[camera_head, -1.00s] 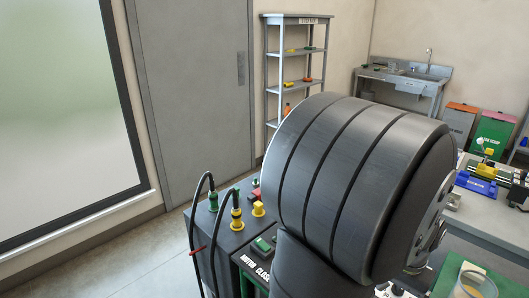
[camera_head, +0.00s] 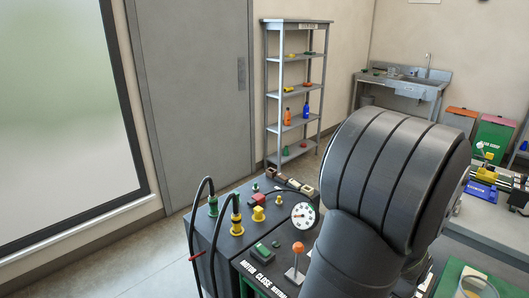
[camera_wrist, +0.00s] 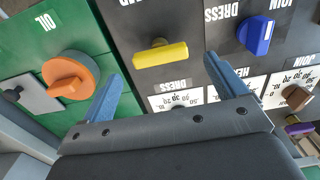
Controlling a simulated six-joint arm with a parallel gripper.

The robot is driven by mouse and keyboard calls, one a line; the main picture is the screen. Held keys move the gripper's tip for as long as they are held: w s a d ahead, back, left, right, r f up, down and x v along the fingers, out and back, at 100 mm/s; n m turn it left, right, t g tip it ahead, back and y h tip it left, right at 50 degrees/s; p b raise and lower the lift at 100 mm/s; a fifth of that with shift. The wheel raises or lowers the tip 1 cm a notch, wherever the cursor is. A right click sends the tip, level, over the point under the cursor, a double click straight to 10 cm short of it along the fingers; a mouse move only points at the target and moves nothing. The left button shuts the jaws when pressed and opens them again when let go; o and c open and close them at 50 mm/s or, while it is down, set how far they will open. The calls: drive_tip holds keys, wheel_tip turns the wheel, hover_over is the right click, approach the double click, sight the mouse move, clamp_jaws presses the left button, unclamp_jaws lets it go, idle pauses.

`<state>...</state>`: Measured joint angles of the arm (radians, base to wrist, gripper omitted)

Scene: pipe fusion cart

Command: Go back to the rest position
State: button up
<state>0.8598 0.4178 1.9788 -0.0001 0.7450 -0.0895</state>
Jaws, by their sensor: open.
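My gripper (camera_wrist: 162,68) shows in the wrist view with its two blue-grey fingers wide apart and nothing between them. It hangs over a control panel. A yellow handle (camera_wrist: 160,54) on the dark panel lies just beyond and between the fingertips, and I see no finger touching it. In the head view my large dark arm link fills the lower right middle, and the gripper cannot be seen there.
The wrist view shows an orange knob (camera_wrist: 71,75) at left, a blue knob (camera_wrist: 255,35) and a brown knob (camera_wrist: 296,97) at right. In the head view, a gauge (camera_head: 303,215) and orange-topped lever (camera_head: 297,262) stand beside my arm. A shelf rack (camera_head: 293,92) stands behind.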

wheel_tip(320, 180, down, 4)
drive_tip(key=shift+r, duration=0.1)
drive_tip(key=shift+r+m, duration=0.3)
drive_tip(key=shift+m, duration=0.1)
wheel_tip(320, 180, up, 17)
wheel_tip(320, 180, down, 16)
drive_tip(key=n, duration=0.8)
drive_tip(key=shift+w+d+r, duration=0.1)
drive_tip(key=shift+d+r, duration=0.05)
drive_tip(key=shift+r, duration=0.05)
drive_tip(key=shift+f+n, duration=0.6)
drive_tip(key=shift+f, duration=0.15)
drive_tip(key=shift+o, duration=0.4)
drive_tip(key=shift+o, duration=0.7)
